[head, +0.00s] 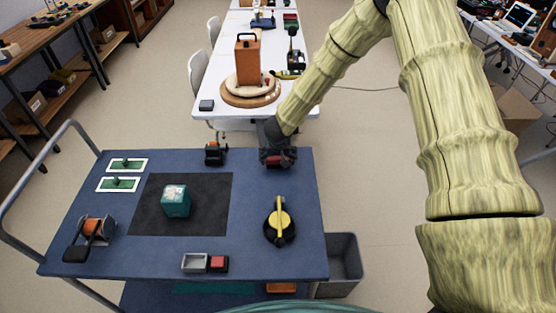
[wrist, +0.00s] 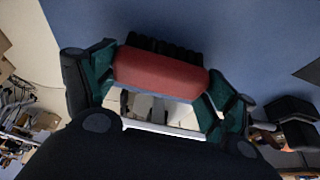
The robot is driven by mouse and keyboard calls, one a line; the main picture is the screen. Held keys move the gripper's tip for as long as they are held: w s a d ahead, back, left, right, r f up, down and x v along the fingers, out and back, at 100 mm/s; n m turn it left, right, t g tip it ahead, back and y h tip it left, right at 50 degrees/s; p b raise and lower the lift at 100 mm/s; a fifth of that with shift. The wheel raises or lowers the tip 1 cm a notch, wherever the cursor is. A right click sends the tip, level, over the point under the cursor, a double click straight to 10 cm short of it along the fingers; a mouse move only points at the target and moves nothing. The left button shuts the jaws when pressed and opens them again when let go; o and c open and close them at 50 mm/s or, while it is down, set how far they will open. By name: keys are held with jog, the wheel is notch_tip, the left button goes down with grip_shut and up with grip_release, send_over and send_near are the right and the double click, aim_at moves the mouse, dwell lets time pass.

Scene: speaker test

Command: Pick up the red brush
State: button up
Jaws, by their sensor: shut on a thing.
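The red brush (wrist: 160,74) has a red block-like body and a row of dark bristles along one side. In the wrist view it lies between the two fingers of my gripper (wrist: 158,88), which is shut on it. In the head view my gripper (head: 277,158) is at the far right part of the blue cart top, and the red brush (head: 280,162) shows at its tip. The gripper hides part of the brush there. I cannot tell whether the brush touches the cart top.
The blue cart top (head: 275,185) holds a teal box (head: 175,201) on a black mat (head: 215,185), a round black item with a yellow handle (head: 280,220), an orange reel (head: 94,229) and a two-part tray (head: 195,263). A white table (head: 215,80) stands behind. A grey bin (head: 343,262) stands right.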

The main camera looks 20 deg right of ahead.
jog(key=shift+r, duration=0.1)
notch_tip(320, 180, up, 10)
jog(key=shift+f, duration=0.1)
dwell(0.4)
